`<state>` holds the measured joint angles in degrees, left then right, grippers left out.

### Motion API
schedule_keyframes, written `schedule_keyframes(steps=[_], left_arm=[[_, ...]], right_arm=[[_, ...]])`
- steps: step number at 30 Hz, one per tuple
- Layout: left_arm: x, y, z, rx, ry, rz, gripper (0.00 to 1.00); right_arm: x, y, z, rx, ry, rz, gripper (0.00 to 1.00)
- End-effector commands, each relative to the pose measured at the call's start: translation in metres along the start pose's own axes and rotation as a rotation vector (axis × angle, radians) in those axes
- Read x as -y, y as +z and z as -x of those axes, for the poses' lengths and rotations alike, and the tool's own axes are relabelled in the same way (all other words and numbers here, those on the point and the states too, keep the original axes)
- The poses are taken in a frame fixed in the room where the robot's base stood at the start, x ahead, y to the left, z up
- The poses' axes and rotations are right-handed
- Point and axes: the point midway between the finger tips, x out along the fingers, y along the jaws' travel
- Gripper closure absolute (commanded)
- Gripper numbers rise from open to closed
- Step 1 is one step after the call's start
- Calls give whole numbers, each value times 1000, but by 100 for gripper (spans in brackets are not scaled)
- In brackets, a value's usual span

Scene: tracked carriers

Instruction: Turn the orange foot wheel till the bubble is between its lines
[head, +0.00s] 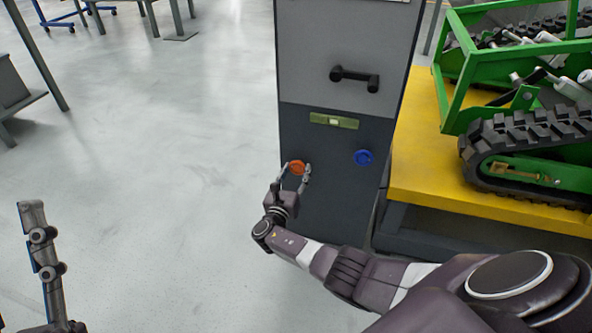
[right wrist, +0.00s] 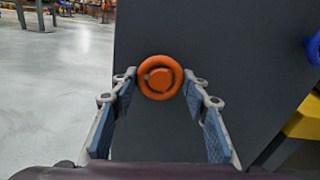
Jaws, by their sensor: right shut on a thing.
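The orange foot wheel (head: 297,167) is on the lower left of the dark front of a grey cabinet. It also shows in the right wrist view (right wrist: 160,77), face on and between the fingertips. My right gripper (head: 299,171) is shut on the orange wheel, with one finger on each side of its rim. The level vial (head: 334,121) is a yellow-green strip above the wheels. A pale bubble shows near its middle, but the lines are too small to make out. My left gripper (head: 32,214) is at the lower left, seen edge-on, away from the cabinet.
A blue wheel (head: 363,157) is on the same front to the right. A black handle (head: 355,78) sticks out above the vial. A yellow platform (head: 420,150) with a green tracked carrier (head: 530,90) stands close on the right. The floor left of the cabinet is clear.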

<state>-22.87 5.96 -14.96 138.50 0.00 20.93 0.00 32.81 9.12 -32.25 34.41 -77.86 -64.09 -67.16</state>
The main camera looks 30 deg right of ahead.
Motion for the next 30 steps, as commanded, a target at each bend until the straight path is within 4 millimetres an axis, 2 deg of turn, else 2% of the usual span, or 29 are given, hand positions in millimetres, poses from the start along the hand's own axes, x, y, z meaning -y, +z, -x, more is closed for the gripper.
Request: schedule_keyframes(steps=[7, 19, 20, 21, 24, 30], left_arm=[[1, 10, 0, 46, -2, -3, 60], [1, 12, 0, 52, -2, -4, 60], [1, 12, 0, 52, -2, -4, 60], [1, 12, 0, 52, -2, -4, 60], [1, 11, 0, 52, -2, -4, 60], [1, 11, 0, 51, -2, -4, 60]], right_arm=[[0, -2, 2, -4, 2, 48, 82], [0, -3, 2, -5, 2, 52, 82], [0, -3, 2, -5, 2, 52, 56], [0, -3, 2, -5, 2, 52, 52], [0, -2, 1, -4, 1, 51, 40], [0, -1, 1, -2, 0, 51, 40]])
